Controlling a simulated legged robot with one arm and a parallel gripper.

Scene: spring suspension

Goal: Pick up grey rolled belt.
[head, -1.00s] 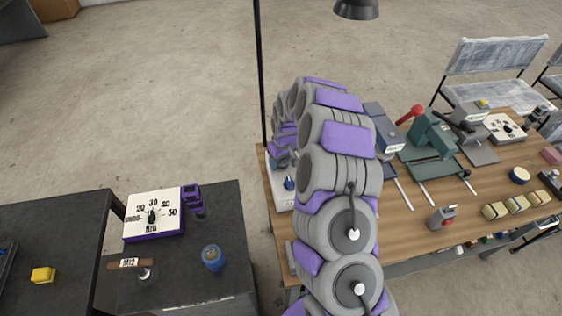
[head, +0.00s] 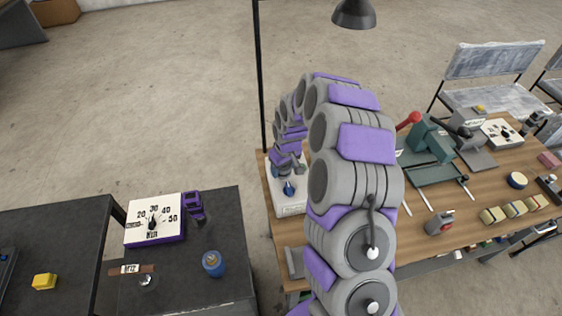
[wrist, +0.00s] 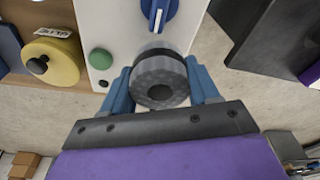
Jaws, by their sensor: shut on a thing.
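The grey rolled belt (wrist: 160,82) shows in the wrist view as a thick ribbed grey roll with a dark centre. The blue fingers of my gripper (wrist: 160,74) are on its left and right sides, shut on it. Just beyond the roll is a white box (wrist: 118,28) with a blue knob and a green button. I cannot tell whether the roll touches this box. In the head view my gripper (head: 290,168) is over the left end of the wooden table, by the same white box, and the roll is hard to make out.
A yellow round object (wrist: 52,62) is left of the white box in the wrist view. Green presses (head: 432,150) and small blocks stand on the wooden table (head: 415,225) at right. A dark table (head: 180,270) with a dial box stands at left. A black lamp pole (head: 260,80) rises near my gripper.

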